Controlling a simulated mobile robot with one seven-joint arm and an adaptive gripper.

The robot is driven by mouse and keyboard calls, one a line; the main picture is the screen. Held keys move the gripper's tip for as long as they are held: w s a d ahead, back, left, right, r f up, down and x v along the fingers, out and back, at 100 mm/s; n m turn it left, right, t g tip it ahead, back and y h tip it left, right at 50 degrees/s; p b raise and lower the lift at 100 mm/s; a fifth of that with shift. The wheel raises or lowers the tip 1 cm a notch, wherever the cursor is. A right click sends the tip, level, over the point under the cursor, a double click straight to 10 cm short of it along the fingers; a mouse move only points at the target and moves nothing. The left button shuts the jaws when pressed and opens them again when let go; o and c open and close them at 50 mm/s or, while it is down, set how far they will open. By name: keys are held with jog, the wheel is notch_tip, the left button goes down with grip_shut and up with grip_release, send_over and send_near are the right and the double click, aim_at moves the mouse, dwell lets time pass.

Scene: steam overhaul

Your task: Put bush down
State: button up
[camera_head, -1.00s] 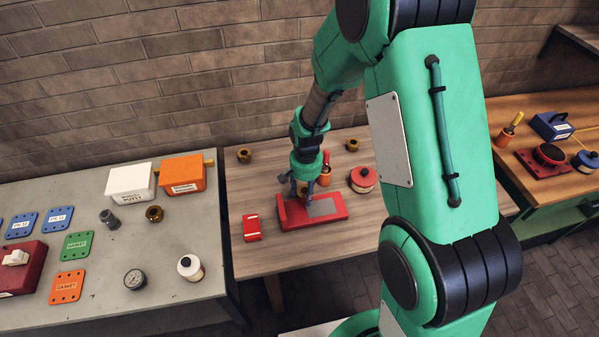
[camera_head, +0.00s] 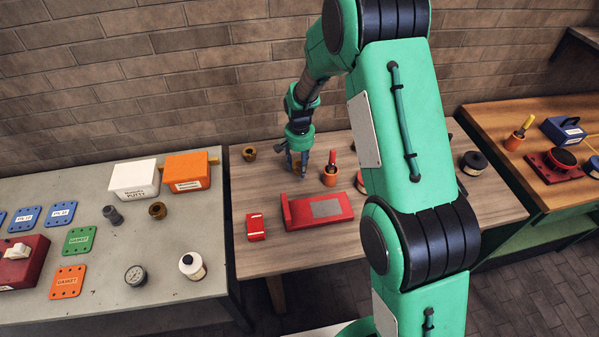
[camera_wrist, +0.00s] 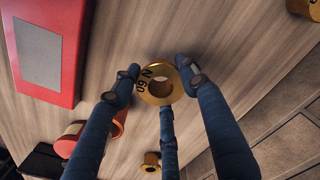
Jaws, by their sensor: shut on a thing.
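In the wrist view a brass flanged bush (camera_wrist: 149,95) with dark lettering sits between my finger pads, its bore facing the camera. My gripper (camera_wrist: 160,80) is shut on it. In the head view my gripper (camera_head: 298,172) points down at the wooden table, behind the red block with a grey pad (camera_head: 325,209). The held bush is hardly visible there. I cannot tell whether it touches the table. Another brass bush (camera_head: 249,153) stands at the table's back left; the wrist view shows two other bushes (camera_wrist: 152,162) (camera_wrist: 305,8).
An orange cup with a red-handled tool (camera_head: 330,176) stands right of my gripper. A small red box (camera_head: 255,227) is at the table's left. The grey bench (camera_head: 205,282) holds bins, plates and another brass bush (camera_head: 157,210). Bare wood lies between my gripper and the back-left bush.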

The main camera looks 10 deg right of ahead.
jog(key=shift+f+b, duration=0.5)
jog(key=shift+f, duration=1.15)
jog(key=shift+f, duration=0.1)
jog(key=o, duration=1.5)
jog(key=shift+f, duration=0.1)
notch_tip(320, 180, up, 12)
jog(key=p, duration=0.2)
jog(key=shift+p, duration=0.3)
jog(key=shift+r, duration=0.25)
